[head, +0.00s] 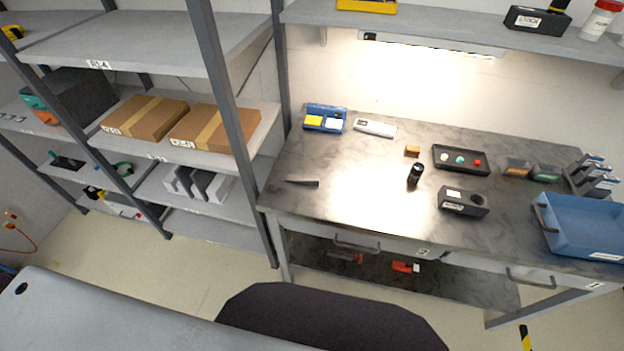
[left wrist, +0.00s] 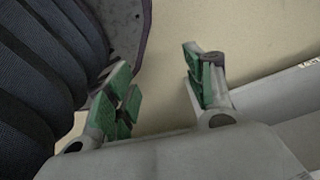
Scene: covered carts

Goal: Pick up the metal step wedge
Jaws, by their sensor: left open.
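A small dark, thin wedge-shaped piece (head: 303,183), which looks like the metal step wedge, lies on the left part of the dark marbled workbench (head: 345,160) in the head view. It is near the bench's left end, and its steps are too small to make out. My left gripper (left wrist: 155,85) shows in the left wrist view with its two green-padded fingers spread apart and nothing between them. Pale floor is behind them. The wedge is not in that view. Neither gripper shows in the head view.
On the bench are a blue-yellow box (head: 324,118), a black cylinder (head: 415,175), a dark device (head: 463,202), a black tray (head: 461,159) and a blue bin (head: 585,226). Shelves with cardboard boxes (head: 145,117) stand left, beyond a grey post (head: 228,100). Bench space around the wedge is clear.

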